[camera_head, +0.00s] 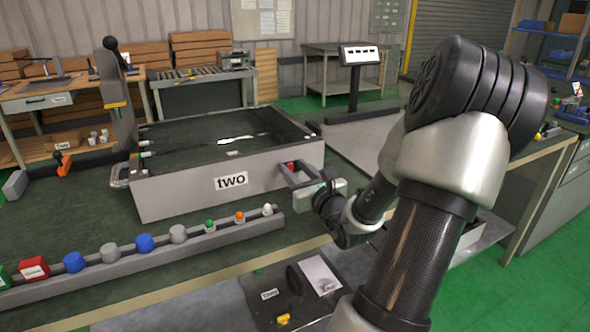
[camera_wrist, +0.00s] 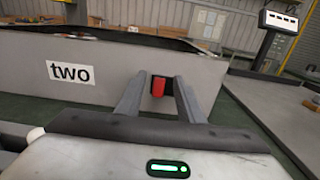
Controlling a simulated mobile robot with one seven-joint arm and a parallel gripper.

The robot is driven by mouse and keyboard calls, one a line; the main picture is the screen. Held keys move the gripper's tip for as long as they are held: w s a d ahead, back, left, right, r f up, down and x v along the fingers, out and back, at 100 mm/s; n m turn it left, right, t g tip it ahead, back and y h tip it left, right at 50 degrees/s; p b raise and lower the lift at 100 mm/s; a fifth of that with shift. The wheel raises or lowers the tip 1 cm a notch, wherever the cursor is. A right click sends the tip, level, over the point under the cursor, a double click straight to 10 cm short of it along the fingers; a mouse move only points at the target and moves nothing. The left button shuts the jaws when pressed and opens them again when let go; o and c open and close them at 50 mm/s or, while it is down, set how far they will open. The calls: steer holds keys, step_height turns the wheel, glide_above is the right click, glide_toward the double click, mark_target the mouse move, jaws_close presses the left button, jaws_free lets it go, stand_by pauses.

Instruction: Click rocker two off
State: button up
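A grey box labelled "two" (camera_head: 215,185) stands on the green bench, and it fills the middle of the wrist view (camera_wrist: 110,90). A red rocker switch (camera_wrist: 158,86) in a dark frame sits on its front face, right of the label; in the head view the red rocker (camera_head: 290,166) shows between my fingers. My gripper (camera_head: 297,172) is in front of the rocker. In the wrist view its two fingers (camera_wrist: 159,92) are apart, one each side of the rocker, with nothing between them. Whether the fingertips touch the box face I cannot tell.
A grey strip with several buttons and lamps (camera_head: 178,234) runs along the bench front, left of my gripper. Below lies a dark panel (camera_head: 282,298) with a yellow part. A display on a stand (camera_head: 360,55) is behind. An orange-handled lever (camera_head: 64,163) is at the left.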

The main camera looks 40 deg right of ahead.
steer(key=p+v, duration=0.1)
steer(key=v, duration=0.3)
steer(key=p+v, duration=0.2)
steer(key=v, duration=0.2)
steer(key=r+p+v, duration=0.1)
steer(key=p+v, duration=0.1)
steer(key=v, duration=0.2)
steer(key=shift+s, duration=0.1)
steer(key=shift+s+r+p, duration=0.1)
steer(key=shift+p, duration=0.75)
steer(key=shift+s+p, duration=0.2)
steer(key=shift+p, duration=0.55)
steer(key=p, duration=0.2)
steer(key=s+p, duration=0.1)
steer(key=p, duration=0.1)
steer(key=shift+s+a+f, duration=0.2)
steer(key=shift+s+a, duration=0.05)
steer(key=shift+a, duration=0.1)
steer(key=shift+s+a+f, duration=0.15)
steer(key=shift+s+f, duration=0.05)
steer(key=shift+s, duration=0.3)
steer(key=shift+s+a+f, duration=0.15)
steer(key=shift+s, duration=0.4)
steer(key=shift+s+a, duration=0.15)
steer(key=shift+s, duration=0.25)
steer(key=shift+c, duration=0.2)
